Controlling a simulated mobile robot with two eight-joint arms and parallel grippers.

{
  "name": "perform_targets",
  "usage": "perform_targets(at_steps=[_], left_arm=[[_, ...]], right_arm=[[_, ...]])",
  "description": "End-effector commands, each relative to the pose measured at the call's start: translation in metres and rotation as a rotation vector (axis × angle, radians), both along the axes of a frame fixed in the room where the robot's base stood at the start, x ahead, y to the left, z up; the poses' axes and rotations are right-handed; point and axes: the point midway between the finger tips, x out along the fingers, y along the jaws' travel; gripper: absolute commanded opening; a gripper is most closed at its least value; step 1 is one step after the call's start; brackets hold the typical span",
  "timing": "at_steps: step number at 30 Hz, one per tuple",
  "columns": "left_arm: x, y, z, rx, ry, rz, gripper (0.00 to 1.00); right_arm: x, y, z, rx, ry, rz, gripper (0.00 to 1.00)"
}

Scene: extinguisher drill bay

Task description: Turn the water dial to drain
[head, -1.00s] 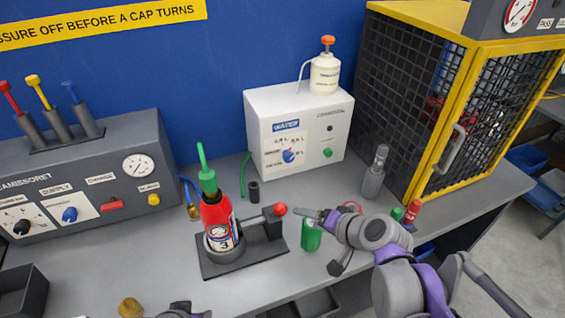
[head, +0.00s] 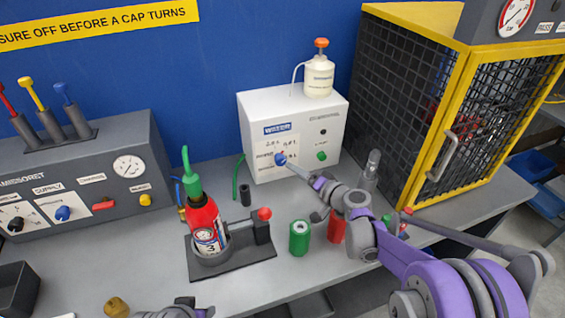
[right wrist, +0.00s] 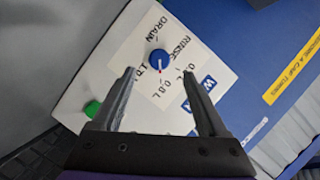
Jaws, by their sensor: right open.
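The white water box (head: 260,112) stands at the back of the bench with its blue water dial (head: 280,158) low on the front. In the right wrist view the dial (right wrist: 159,62) sits among the labels DRAIN, RINSE and several litre marks. Its small pale and red mark points down the picture, away from DRAIN; the exact setting is unclear. My right gripper (head: 293,168) is open in front of the dial. In the right wrist view its fingers (right wrist: 159,72) lie either side of the dial, with no clear contact. My left gripper (head: 185,303) shows only partly at the bottom edge.
A red extinguisher (head: 205,225) stands in a clamp base left of my right arm. A green can (head: 299,238) and a red can (head: 336,229) stand close to the arm. A yellow-framed cage (head: 450,120) is at right. A green button (head: 321,156) is beside the dial.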

Motion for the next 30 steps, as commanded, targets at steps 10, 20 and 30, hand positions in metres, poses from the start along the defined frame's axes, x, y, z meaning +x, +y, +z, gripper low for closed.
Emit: perform_targets(at_steps=[10,20,30], left_arm=[[0.003,0.0,0.008,0.0,-0.005,0.0,0.5],[0.004,0.0,0.01,0.0,-0.007,0.0,0.5],[0.004,0.0,0.01,0.0,-0.007,0.0,0.5]], right_arm=[[0.051,0.039,-0.013,-0.001,0.0,0.002,0.76],[0.069,0.052,-0.019,-0.001,0.001,0.0,0.76],[0.069,0.052,-0.019,-0.001,0.001,0.0,0.53]])
